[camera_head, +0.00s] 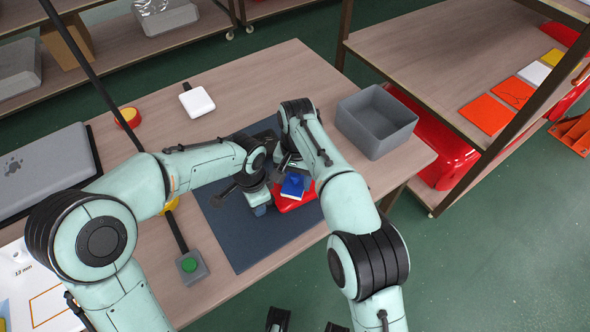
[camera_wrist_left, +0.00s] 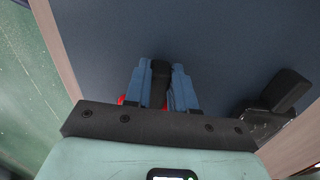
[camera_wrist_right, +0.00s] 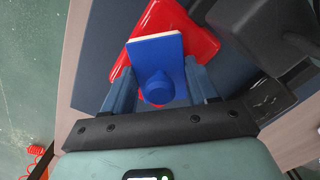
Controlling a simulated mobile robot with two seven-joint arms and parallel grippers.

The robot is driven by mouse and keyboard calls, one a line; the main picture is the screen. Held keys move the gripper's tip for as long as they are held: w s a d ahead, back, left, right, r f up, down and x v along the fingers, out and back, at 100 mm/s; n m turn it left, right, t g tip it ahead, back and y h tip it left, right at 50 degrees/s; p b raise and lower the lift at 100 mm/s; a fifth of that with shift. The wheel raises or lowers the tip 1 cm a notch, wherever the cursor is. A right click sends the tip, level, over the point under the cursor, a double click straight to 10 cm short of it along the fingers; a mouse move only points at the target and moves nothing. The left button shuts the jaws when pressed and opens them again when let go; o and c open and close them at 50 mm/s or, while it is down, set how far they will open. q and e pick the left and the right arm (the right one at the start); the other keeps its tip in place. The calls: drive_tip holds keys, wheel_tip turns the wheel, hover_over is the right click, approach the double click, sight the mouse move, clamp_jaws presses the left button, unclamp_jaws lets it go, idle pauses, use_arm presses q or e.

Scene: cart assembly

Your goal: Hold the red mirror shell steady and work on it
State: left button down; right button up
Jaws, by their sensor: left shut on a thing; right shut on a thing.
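The red mirror shell (camera_head: 283,205) is over the dark mat, partly hidden by my arms and a blue block (camera_head: 293,185). It also shows in the right wrist view (camera_wrist_right: 203,42), with a small red edge in the left wrist view. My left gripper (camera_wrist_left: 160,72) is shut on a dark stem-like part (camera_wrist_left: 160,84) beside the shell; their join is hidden. My right gripper (camera_wrist_right: 157,85) is shut on the round knob of the blue block (camera_wrist_right: 156,58), which has a pale edge layer. The block overlaps the shell; I cannot tell whether they touch.
The dark mat (camera_head: 238,248) lies on the wooden table (camera_head: 290,70). A grey open bin (camera_head: 374,118) stands to the right. A green-button box (camera_head: 192,265), a white square item (camera_head: 197,101) and a laptop (camera_head: 40,170) are to the left. A shelf stands beyond the right edge.

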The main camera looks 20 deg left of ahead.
drive_tip(key=shift+w+d+f, duration=0.1)
drive_tip(key=shift+w+d, duration=1.35)
drive_tip(key=shift+d, duration=0.05)
drive_tip(key=shift+s+a, duration=1.55)
wheel_tip(320, 180, up, 8)
drive_tip(key=shift+w+f, duration=0.1)
drive_tip(key=shift+w, duration=0.05)
drive_tip(key=shift+d+r, duration=0.1)
drive_tip(key=shift+r, duration=0.2)
